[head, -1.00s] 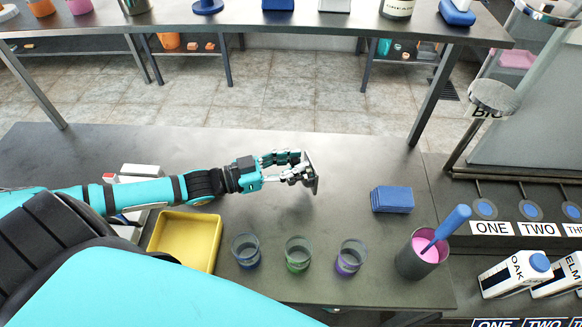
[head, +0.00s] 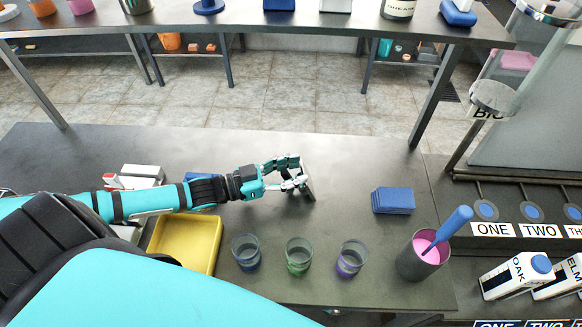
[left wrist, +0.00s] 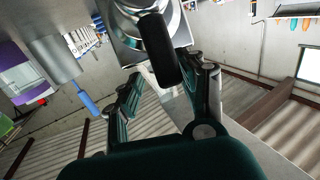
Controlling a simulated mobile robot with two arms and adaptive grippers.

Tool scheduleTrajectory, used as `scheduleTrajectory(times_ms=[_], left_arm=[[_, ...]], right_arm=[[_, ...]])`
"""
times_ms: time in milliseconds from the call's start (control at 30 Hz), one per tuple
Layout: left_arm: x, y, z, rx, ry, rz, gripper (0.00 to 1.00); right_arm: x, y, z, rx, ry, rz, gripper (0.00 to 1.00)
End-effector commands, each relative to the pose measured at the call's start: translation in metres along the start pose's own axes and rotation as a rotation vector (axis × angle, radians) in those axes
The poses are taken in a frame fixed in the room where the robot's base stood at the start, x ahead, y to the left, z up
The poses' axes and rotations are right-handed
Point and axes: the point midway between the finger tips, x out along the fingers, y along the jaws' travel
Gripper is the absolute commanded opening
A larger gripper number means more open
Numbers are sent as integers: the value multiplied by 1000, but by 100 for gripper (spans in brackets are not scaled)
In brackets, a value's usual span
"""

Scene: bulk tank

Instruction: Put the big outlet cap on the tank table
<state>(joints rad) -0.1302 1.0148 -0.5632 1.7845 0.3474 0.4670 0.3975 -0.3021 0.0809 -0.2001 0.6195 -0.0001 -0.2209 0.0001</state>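My left gripper (head: 296,176) reaches in from the left over the dark table (head: 345,225). Its fingers are closed around a thin grey disc, seemingly the big outlet cap (head: 309,187). The cap stands nearly on edge at the fingertips, low over the table; I cannot tell whether it touches the top. In the left wrist view, a dark handle bar (left wrist: 160,48) with shiny metal behind it sits between the fingers. A BIG label (head: 488,114) hangs below a grey round end on the tank at right. My right gripper is not in view.
A yellow tray (head: 186,240) lies below my left forearm. Green glass (head: 299,256) and two other glasses line the front edge. A blue stack (head: 393,200) and a cup of pink liquid (head: 423,256) stand at right. The table beyond the gripper is clear.

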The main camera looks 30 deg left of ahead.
Motion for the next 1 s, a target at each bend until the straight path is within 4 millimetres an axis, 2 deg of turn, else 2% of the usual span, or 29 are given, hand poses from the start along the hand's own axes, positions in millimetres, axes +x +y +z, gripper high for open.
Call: scheduleTrajectory(times_ms=[167, 500, 700, 833, 1000], left_arm=[[-8, 0, -1, -2, -3, -1, 39], [-74, 1, -1, -3, -8, 0, 39], [-105, 0, -3, -1, -5, 0, 39], [-116, 0, -3, -1, -2, 0, 39], [-121, 0, -3, -1, 0, -1, 39]], right_arm=[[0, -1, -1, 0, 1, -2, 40], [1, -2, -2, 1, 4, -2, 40], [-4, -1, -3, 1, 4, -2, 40], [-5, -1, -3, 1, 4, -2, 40], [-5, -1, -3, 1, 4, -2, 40]])
